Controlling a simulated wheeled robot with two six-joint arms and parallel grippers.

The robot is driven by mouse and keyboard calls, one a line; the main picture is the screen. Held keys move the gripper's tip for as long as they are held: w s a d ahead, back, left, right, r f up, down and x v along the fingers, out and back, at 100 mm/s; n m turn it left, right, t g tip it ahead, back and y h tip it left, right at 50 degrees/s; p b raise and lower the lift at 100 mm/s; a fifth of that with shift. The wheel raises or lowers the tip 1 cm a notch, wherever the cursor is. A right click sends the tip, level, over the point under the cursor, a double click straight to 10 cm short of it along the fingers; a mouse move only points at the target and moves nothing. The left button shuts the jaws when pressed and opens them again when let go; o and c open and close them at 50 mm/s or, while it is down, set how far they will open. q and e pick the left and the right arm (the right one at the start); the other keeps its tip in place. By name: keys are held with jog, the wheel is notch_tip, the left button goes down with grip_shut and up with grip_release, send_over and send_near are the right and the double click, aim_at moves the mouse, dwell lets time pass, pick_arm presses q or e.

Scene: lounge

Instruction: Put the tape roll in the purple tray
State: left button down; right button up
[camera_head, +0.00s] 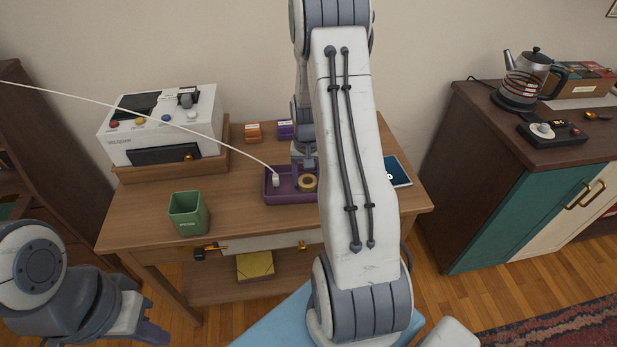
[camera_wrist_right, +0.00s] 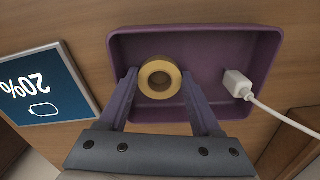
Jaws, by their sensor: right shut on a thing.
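The purple tray (camera_head: 284,199) sits on the wooden desk and also shows in the right wrist view (camera_wrist_right: 215,48). The tan tape roll (camera_head: 308,188) is between the fingers of my right gripper (camera_head: 304,172), within the tray's outline. In the right wrist view the roll (camera_wrist_right: 146,83) is held between both purple fingertips (camera_wrist_right: 160,88). I cannot tell whether it touches the tray floor. My left gripper (camera_head: 150,332) is low at the left, away from the desk, partly cut off by the frame's edge, and its opening is unclear.
A white cable plug (camera_wrist_right: 236,83) lies in the tray, its cord rising to the upper left. A green cup (camera_head: 188,215), a white machine (camera_head: 163,125) and a tablet (camera_head: 398,172) stand around it. My right arm hides part of the desk.

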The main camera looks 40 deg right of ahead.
jog(key=o, duration=1)
jog(key=shift+o, duration=0.2)
